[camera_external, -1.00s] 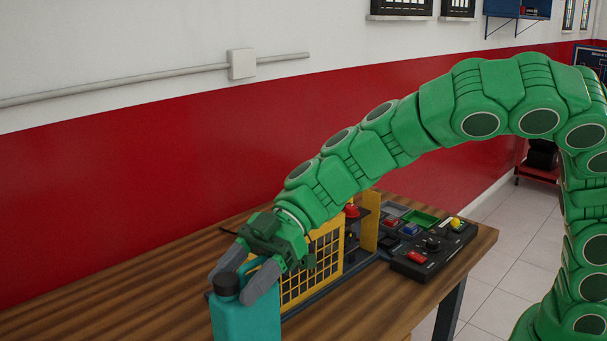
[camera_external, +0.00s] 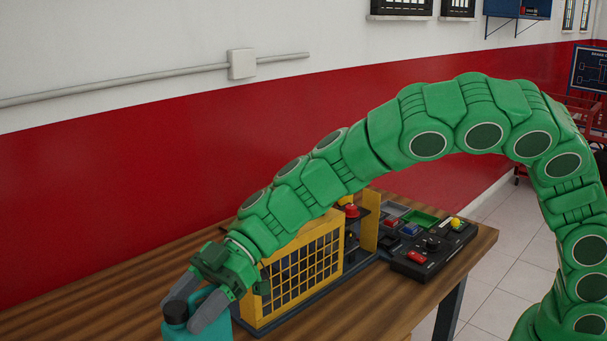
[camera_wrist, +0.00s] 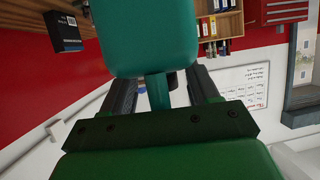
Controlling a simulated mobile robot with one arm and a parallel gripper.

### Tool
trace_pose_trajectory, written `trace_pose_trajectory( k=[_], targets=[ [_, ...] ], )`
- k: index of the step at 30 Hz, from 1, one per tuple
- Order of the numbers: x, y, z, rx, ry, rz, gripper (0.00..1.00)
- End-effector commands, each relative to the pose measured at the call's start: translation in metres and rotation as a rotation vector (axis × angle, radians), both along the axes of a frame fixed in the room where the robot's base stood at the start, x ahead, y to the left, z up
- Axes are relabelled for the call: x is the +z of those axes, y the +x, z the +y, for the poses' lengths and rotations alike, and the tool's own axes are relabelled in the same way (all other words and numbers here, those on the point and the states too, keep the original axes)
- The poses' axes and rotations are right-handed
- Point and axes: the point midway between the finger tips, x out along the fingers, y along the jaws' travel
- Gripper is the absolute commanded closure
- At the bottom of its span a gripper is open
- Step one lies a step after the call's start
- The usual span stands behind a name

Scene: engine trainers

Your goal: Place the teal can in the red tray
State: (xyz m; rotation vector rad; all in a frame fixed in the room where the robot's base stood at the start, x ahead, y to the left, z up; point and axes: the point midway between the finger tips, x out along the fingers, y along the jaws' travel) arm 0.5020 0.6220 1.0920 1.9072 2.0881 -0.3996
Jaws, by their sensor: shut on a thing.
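The teal can (camera_external: 180,334) has a dark cap and is at the lower left of the external view, partly cut off by the bottom edge. My gripper (camera_external: 194,304) is shut on its upper part, one grey finger on each side. In the wrist view the can (camera_wrist: 150,40) fills the top middle, with its narrower teal handle between the dark fingers of my gripper (camera_wrist: 162,88). The can's bottom is out of frame, so its height above the table cannot be told. I cannot make out a red tray in either view.
A yellow grille guard (camera_external: 300,272) stands on the wooden table (camera_external: 365,318), right of my gripper. Behind it are a green tray (camera_external: 420,218), a red block (camera_external: 391,222) and a black control box (camera_external: 432,250). Bare tabletop lies left of the guard (camera_external: 60,305).

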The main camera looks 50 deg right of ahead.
Motion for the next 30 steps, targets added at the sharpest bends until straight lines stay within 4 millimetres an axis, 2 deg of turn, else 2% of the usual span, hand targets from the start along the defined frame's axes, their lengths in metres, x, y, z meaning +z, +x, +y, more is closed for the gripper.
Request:
trace_pose_trajectory(
  k=[9, 25, 30],
  targets=[
    [-0.023, 0.012, 0.015, -0.002, 0.0, 0.001, 1.0],
    [-0.038, 0.02, 0.026, 0.0, 0.002, 0.001, 1.0],
    [-0.059, 0.019, 0.025, -0.002, 0.002, 0.004, 1.0]
  ],
)
